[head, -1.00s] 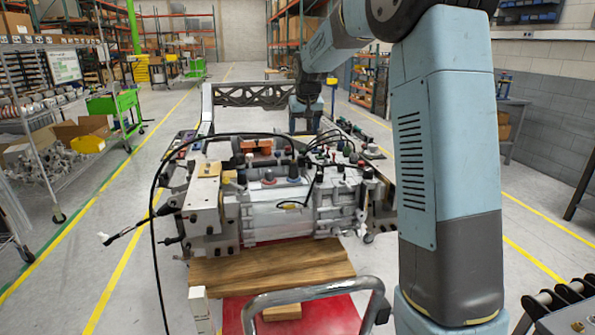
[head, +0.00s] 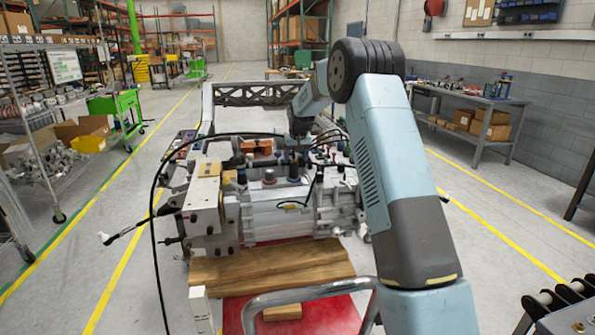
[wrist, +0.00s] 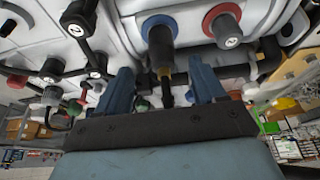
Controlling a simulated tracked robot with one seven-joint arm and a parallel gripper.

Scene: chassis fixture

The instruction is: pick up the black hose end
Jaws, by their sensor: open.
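In the wrist view, my gripper (wrist: 161,70) is open, with its two blue fingers pointing up the picture. A dark cylindrical fitting (wrist: 161,45) with a blue collar and a yellow band stands between and beyond the fingers. A thin black end (wrist: 167,97) shows below it, between the fingers; I cannot tell whether this is the black hose end. No finger clearly touches either. In the head view, my gripper (head: 300,143) is small and dark above the silver machine (head: 270,215), near the dark fitting (head: 293,170).
A black cable (head: 153,240) loops over the machine's left side, with a loose light-tipped end (head: 103,238). Red-collared (wrist: 222,24) and other fittings crowd around my gripper. A metal frame (head: 255,95) stands behind.

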